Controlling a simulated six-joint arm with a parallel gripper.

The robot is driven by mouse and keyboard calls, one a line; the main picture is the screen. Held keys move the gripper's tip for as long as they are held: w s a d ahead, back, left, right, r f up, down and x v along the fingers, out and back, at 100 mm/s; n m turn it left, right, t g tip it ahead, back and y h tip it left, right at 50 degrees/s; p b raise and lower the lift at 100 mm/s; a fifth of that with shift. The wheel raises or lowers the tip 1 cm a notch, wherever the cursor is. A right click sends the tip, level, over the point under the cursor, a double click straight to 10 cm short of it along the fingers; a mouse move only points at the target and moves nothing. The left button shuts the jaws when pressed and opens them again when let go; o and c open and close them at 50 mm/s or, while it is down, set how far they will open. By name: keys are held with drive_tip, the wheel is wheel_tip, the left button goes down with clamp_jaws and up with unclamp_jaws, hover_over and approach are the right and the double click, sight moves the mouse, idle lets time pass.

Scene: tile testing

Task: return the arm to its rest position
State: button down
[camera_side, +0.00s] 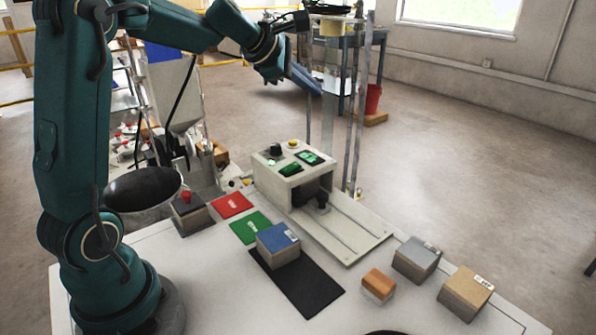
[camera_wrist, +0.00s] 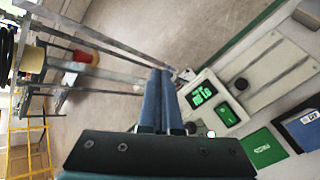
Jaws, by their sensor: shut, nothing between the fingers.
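My gripper (camera_wrist: 160,75) shows in the wrist view with its two blue fingers side by side, closed and empty. In the side view my arm is raised and reaches out to the right, with its wrist high above and behind the testing machine (camera_side: 282,170). The gripper is well clear of the table and touches nothing that I can see. The machine also shows at the right of the wrist view (camera_wrist: 240,85), with lit green displays.
A blue-topped block (camera_side: 278,243) sits on a black mat (camera_side: 315,290). Red (camera_side: 232,205) and green (camera_side: 250,227) pads lie behind it. Grey (camera_side: 417,260), tan (camera_side: 466,292) and orange (camera_side: 378,284) blocks stand at right. A metal frame (camera_side: 360,110) rises near my wrist.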

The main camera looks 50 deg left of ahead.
drive_tip(key=s+d+r+m+g+h, duration=0.1)
drive_tip(key=s+d+m+h, duration=0.1)
drive_tip(key=s+d+m, duration=1.25)
drive_tip(key=s+f+m+g+y, duration=0.2)
drive_tip(key=s+f+m+g, duration=0.1)
drive_tip(key=s+f+m, duration=0.6)
drive_tip(key=s+m, duration=0.2)
drive_tip(key=s, duration=0.1)
drive_tip(key=shift+g, duration=0.3)
